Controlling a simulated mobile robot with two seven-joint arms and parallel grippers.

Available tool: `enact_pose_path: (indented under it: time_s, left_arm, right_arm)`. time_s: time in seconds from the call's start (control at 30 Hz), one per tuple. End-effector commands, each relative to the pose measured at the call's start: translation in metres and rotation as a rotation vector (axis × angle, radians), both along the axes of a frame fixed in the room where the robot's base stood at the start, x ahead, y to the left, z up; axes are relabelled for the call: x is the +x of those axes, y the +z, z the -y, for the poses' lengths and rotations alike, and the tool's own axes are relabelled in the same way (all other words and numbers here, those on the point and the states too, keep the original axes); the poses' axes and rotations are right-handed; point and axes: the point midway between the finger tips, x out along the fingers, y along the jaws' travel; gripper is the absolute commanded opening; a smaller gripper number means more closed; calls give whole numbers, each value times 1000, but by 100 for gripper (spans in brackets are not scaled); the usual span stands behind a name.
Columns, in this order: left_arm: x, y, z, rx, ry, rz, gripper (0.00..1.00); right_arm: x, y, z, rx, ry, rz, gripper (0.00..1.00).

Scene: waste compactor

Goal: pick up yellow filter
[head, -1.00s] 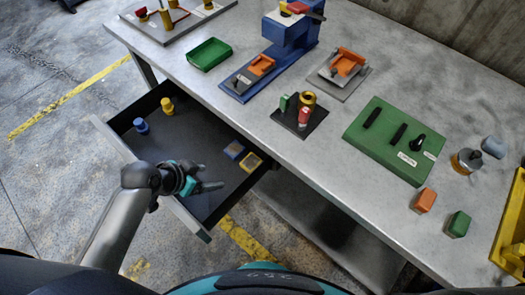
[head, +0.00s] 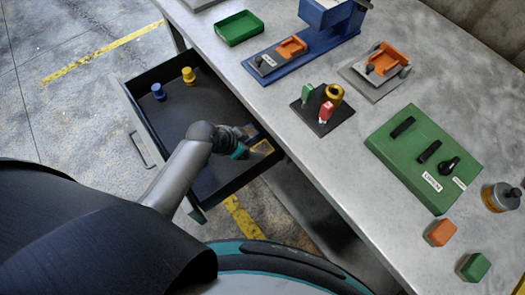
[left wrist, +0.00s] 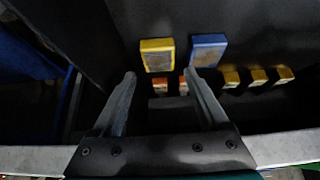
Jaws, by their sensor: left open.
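The yellow filter, a flat square with a yellow frame and a dark grey face, lies in the open drawer (head: 185,125), near its right end, in the head view (head: 263,148). In the left wrist view the yellow filter (left wrist: 158,57) stands just beyond the fingertips, between their lines. A similar blue filter (left wrist: 208,50) is beside it to the right, beyond the right finger. My left gripper (left wrist: 159,75) is open and empty, reaching into the drawer. In the head view my left gripper (head: 247,145) partly hides both filters. My right gripper is in neither view.
A blue knob (head: 158,92) and a yellow knob (head: 188,75) stand at the drawer's far left. The table (head: 300,160) above carries a green tray (head: 239,28), a green switch panel (head: 424,155) and several fixtures. The drawer's middle is clear.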

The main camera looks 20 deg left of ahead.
Motion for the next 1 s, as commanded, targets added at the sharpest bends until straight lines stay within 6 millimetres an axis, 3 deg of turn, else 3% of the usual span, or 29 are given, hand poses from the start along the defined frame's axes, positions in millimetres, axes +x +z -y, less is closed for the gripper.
enact_pose_path:
  time_s: [0.17, 0.5, 0.83, 1.0]
  left_arm:
    - [4, -8, 3, -1, 2, 0, 78]
    - [18, -47, 16, -1, 2, -1, 78]
    - [20, -50, 18, 1, 1, -1, 78]
    - [20, -50, 18, 1, 1, -1, 60]
  right_arm:
    - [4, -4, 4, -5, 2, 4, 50]
    - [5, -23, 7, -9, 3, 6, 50]
    - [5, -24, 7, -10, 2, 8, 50]
    - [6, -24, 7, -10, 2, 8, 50]
